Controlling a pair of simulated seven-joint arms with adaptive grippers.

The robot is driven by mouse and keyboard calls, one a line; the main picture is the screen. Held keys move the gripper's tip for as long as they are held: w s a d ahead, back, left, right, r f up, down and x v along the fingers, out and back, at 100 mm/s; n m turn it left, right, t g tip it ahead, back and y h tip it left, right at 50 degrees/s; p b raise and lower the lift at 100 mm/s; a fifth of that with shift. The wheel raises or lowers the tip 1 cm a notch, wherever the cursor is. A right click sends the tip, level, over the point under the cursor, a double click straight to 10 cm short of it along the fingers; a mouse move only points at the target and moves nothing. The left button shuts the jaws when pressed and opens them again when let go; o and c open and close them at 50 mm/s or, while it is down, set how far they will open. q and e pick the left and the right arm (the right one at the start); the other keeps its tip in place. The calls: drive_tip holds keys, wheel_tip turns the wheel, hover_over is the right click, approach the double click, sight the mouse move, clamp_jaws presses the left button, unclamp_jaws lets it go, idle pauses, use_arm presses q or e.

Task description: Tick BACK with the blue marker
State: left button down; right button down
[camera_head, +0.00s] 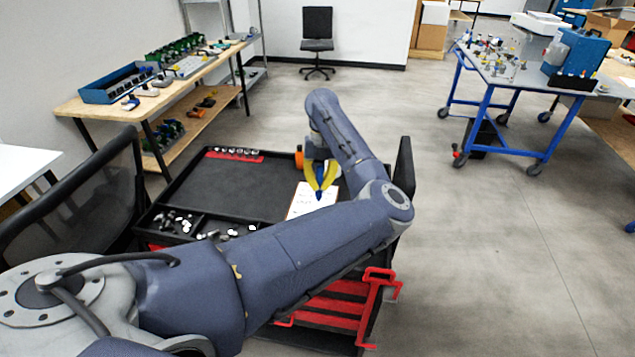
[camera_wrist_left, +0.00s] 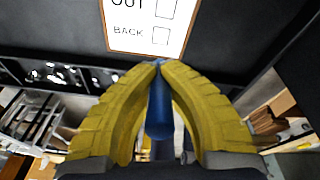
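My left gripper (camera_head: 321,184) has yellow fingers and is shut on the blue marker (camera_head: 320,184). In the left wrist view the fingers close around the marker (camera_wrist_left: 158,112), whose end lies between the fingertips (camera_wrist_left: 159,66). The whiteboard card (camera_head: 303,202) lies on the black cart top, partly hidden by my left gripper and arm. In the left wrist view the card (camera_wrist_left: 180,42) shows OUT and BACK, each with an empty box. The BACK box (camera_wrist_left: 160,36) is just beyond the fingertips. I cannot tell whether the marker touches the card. My right gripper is not in view.
The black cart top (camera_head: 231,183) has small metal parts in front compartments (camera_head: 176,222) and a red socket rail (camera_head: 234,155) at the back. An orange object (camera_head: 299,157) stands beside my wrist. A chair back (camera_head: 85,205) is at left.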

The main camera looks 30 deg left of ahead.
sight(319, 200)
use_arm(q)
drive_tip(key=shift+w+x, duration=0.15)
drive_tip(key=shift+x, duration=0.75)
drive_tip(key=shift+w+x, duration=0.2)
drive_tip(key=shift+x, duration=0.75)
drive_tip(key=shift+w+x, duration=0.15)
drive_tip(key=shift+x, duration=0.75)
drive_tip(key=shift+a+f, duration=0.25)
drive_tip(key=shift+f, duration=0.4)
drive_tip(key=shift+s+d+v, duration=0.1)
drive_tip(key=shift+s+v, duration=0.1)
drive_tip(key=shift+v, duration=0.95)
drive_tip(key=shift+s+d+v, duration=0.1)
drive_tip(key=shift+s+v, duration=0.15)
drive_tip(key=shift+v, duration=0.9)
drive_tip(key=shift+s+d+v, duration=0.1)
drive_tip(key=shift+s+v, duration=0.1)
drive_tip(key=shift+v, duration=0.9)
drive_tip(key=shift+r, duration=0.15)
